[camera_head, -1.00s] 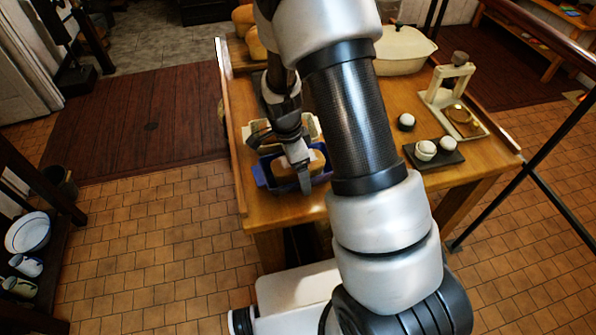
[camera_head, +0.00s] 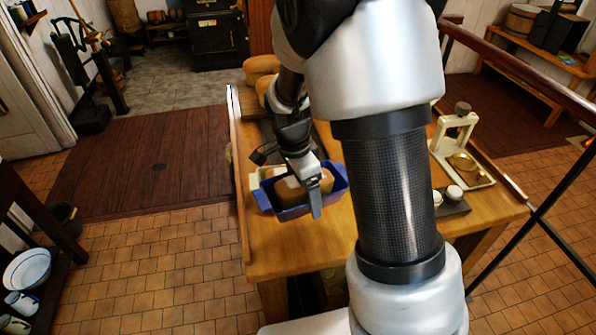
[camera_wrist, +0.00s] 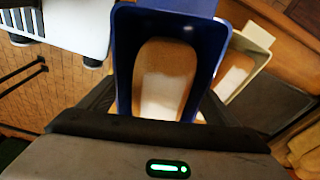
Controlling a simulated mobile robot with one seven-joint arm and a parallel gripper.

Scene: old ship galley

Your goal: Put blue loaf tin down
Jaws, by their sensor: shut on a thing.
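The blue loaf tin (camera_head: 290,213) holds a tan loaf and is in my gripper (camera_head: 312,190), near the left front part of the wooden table. My gripper is shut on the tin's wall. The tin appears raised above the table and slightly tilted. In the wrist view the blue loaf tin (camera_wrist: 122,60) fills the middle, with the loaf (camera_wrist: 165,75) inside. A cream loaf tin (camera_head: 256,178) with a loaf stands just behind it, partly hidden; it also shows in the wrist view (camera_wrist: 258,50).
The wooden table (camera_head: 262,248) has bare surface at its front left. Loaves (camera_head: 262,65) lie at the back left. A cream press-like stand (camera_head: 455,130) and a dark slate (camera_head: 455,207) with small white pots are on the right. My arm hides the table's middle.

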